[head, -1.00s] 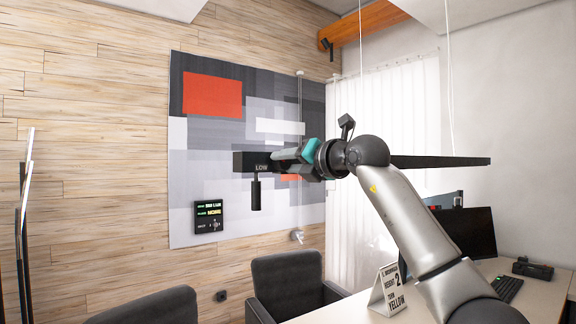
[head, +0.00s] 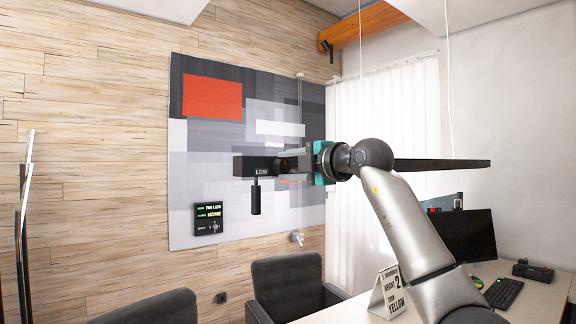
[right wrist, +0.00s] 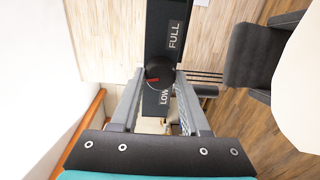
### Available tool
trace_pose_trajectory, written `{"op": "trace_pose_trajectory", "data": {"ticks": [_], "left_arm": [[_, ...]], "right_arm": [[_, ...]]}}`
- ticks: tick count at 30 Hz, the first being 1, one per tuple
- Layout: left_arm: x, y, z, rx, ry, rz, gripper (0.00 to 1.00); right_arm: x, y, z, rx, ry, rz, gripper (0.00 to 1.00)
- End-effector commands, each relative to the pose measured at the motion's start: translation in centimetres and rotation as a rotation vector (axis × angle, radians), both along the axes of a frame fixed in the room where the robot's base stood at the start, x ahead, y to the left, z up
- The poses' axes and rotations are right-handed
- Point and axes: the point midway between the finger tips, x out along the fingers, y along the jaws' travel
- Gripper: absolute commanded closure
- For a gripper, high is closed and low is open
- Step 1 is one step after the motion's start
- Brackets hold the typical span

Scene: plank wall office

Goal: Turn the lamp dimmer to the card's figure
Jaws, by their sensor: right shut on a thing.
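The lamp dimmer is a dark round knob (right wrist: 160,76) with a red pointer, on a black bar (right wrist: 165,30) lettered LOW and FULL. In the head view the bar's end (head: 256,167) shows the word LOW. My right gripper (head: 290,165) is shut on the knob, a finger on each side, as the right wrist view shows (right wrist: 160,74). The pointer aims left, toward neither word exactly. A white folded card (head: 388,293) stands on the desk, reading partly "2", "TURN", "YELLOW". A black wall panel (head: 209,219) appears to read 700 LUX. My left gripper is out of view.
The black bar hangs on thin cables and extends right behind my arm (head: 440,163). A black cylinder (head: 255,197) hangs under its left end. Below are dark chairs (head: 287,285) and a pale desk (head: 535,294) with a monitor (head: 463,236) and keyboard (head: 503,292).

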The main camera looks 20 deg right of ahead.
Motion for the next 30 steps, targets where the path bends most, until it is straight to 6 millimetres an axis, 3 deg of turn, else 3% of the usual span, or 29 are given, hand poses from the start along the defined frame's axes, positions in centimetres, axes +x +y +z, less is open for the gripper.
{"op": "trace_pose_trajectory", "data": {"ticks": [12,29,30], "left_arm": [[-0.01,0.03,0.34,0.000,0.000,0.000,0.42],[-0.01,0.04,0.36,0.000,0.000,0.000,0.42],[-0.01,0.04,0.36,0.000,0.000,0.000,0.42]], "right_arm": [[0.02,-0.05,-0.01,0.177,0.066,0.000,1.00],[0.02,-0.04,-0.04,0.201,0.075,0.000,1.00],[0.02,-0.04,-0.04,0.201,0.075,0.000,0.50]]}}
